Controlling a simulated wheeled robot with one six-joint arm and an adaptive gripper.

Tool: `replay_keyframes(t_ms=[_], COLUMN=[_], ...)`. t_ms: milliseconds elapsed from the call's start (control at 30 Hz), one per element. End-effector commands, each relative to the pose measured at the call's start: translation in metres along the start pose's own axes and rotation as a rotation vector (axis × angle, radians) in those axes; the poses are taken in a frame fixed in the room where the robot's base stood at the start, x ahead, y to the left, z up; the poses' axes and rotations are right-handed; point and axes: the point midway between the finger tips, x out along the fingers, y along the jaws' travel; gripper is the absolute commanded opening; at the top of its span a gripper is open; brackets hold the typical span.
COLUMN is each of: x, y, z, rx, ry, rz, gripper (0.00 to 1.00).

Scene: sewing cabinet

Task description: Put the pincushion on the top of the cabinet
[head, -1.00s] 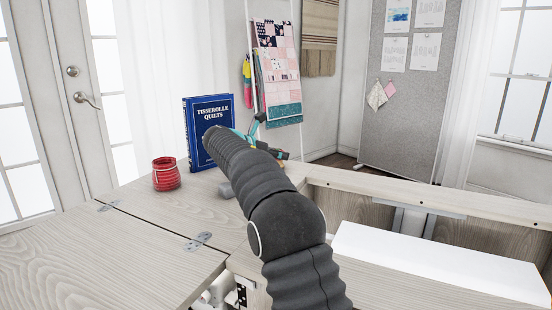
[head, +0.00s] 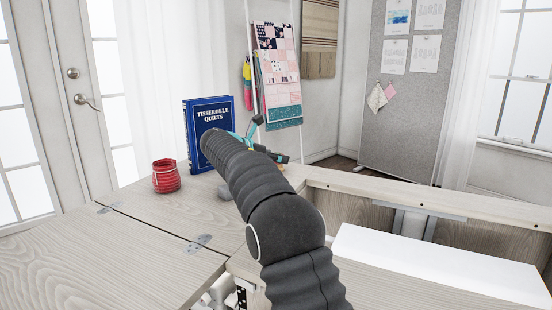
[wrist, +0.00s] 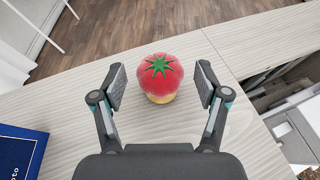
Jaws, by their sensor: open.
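The pincushion (wrist: 160,82) is a red tomato shape with a green star top and a yellowish base. In the wrist view it stands upright on the pale wooden cabinet top (wrist: 65,110). My gripper (wrist: 160,85) is open, with one finger on each side of the pincushion and visible gaps between. In the head view my arm hides the pincushion, and only part of my gripper (head: 265,140) shows beyond the arm, beside the blue book. The cabinet top (head: 110,250) also shows in the head view.
A blue book (head: 208,125) stands upright behind a red jar-like container (head: 166,176). An open well with a white block (head: 430,262) lies to the right. The left of the top is clear.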

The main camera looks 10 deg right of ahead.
Motion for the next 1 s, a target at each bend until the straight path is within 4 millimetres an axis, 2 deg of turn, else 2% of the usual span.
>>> replay_keyframes(t_ms=[300,500,700,1000], x=[-0.064,-0.095,-0.109,-0.110], y=[0.001,0.000,0.000,0.000], z=[0.001,0.001,0.000,0.000], rx=[0.000,0.000,-0.001,0.000], ry=[0.000,0.000,0.000,0.000], rz=[0.004,0.002,0.000,0.000], gripper=[0.74,0.74,0.74,0.74])
